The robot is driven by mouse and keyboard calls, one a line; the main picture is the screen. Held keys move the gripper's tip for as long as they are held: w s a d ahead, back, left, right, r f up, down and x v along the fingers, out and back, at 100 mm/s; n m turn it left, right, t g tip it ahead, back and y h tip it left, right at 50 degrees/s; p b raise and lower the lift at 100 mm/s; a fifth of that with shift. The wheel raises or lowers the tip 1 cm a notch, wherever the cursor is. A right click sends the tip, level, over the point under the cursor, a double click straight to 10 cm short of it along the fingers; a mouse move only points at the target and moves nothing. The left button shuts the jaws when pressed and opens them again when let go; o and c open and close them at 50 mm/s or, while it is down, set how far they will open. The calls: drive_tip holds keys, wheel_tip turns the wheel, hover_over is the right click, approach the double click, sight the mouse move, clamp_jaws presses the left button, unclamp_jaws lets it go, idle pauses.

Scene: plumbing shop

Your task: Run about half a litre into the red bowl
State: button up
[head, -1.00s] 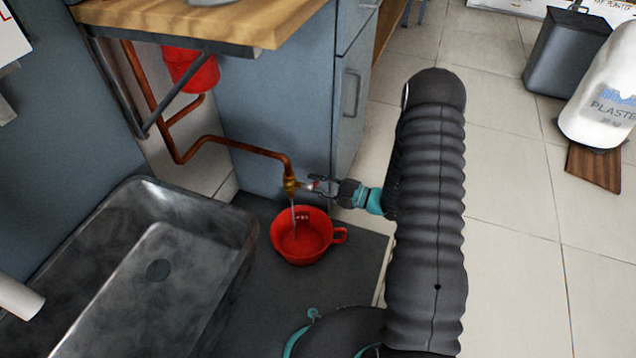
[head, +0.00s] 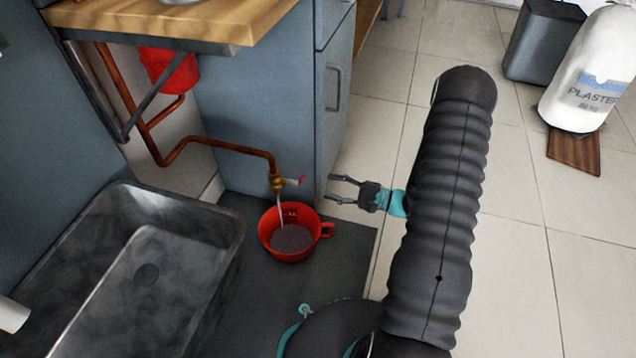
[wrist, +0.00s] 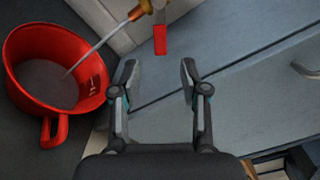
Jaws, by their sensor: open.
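The red bowl (head: 287,256) stands upright on the dark floor mat beneath the tap, handle to the right. In the wrist view the bowl (wrist: 42,45) is at the left. A thin water stream (head: 281,212) runs from the brass tap (head: 277,182) into it. Greyish water (head: 291,239) covers its bottom, with white marks on the inner wall above; I cannot read the exact level. The tap's red lever (head: 293,181) points right; in the wrist view the lever (wrist: 160,40) lies beyond my fingertips. My gripper (head: 330,189) is open and empty, right of the lever and apart from it.
A grey metal basin (head: 225,225) lies left of the bowl. The blue cabinet (head: 250,110) stands behind the tap, under a wooden worktop (head: 180,22). A copper pipe (head: 215,144) feeds the tap. A plaster bag (head: 590,70) stands far right.

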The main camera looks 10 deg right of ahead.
drive_tip(key=shift+v, duration=1.1)
idle(5.7)
